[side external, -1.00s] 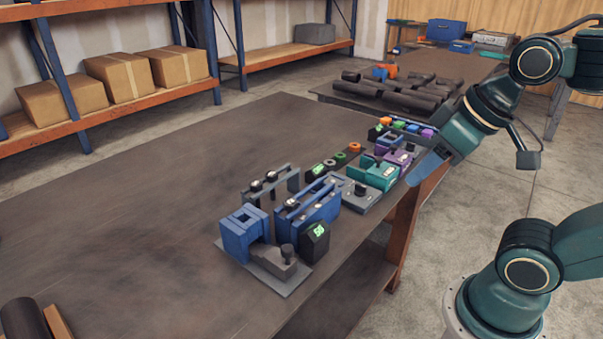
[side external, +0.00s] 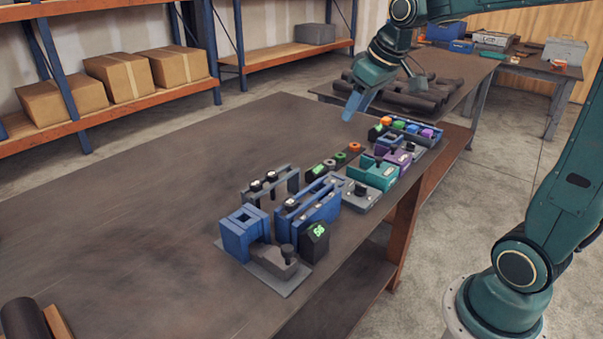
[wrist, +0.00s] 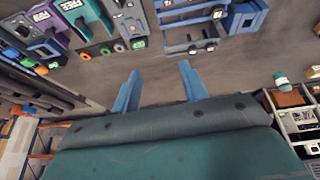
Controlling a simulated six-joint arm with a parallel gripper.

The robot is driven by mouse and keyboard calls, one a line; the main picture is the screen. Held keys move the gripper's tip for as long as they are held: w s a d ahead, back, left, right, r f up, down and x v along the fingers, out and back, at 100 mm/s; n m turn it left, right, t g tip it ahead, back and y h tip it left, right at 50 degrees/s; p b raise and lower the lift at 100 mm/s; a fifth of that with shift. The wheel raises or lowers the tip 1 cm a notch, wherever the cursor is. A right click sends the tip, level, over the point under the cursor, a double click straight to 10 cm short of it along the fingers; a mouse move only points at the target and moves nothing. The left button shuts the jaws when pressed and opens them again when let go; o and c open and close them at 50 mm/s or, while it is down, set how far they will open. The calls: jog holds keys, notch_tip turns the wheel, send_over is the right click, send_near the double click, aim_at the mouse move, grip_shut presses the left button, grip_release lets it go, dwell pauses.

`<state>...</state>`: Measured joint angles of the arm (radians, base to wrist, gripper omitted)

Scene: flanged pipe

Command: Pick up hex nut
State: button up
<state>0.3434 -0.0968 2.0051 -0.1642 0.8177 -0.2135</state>
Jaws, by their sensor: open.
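A short row of small nut-like rings lies on the bench in the middle of the fixtures: an orange one (side external: 355,147), a green one (side external: 340,157) and a darker one (side external: 330,163). My gripper (side external: 350,112) is above the bench, behind the rings in the side view. Its two blue fingers (wrist: 159,70) are apart with nothing between them.
Blue clamp fixtures (side external: 245,232), a teal fixture (side external: 375,172) and a purple one (side external: 398,157) crowd the bench's near right edge. Coloured blocks (side external: 412,127) stand at the far right end. The brown bench top (side external: 150,200) is bare on the left.

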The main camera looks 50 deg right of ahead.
jog(key=w+d+f, duration=0.6)
jog(key=w+d, duration=0.3)
jog(key=d, duration=0.3)
send_near(341, 155)
jog(key=shift+x, duration=1.5)
jog(key=shift+x, duration=2.6)
jog(key=shift+s, duration=0.1)
jog(key=c, duration=0.8)
jog(key=shift+r, duration=0.15)
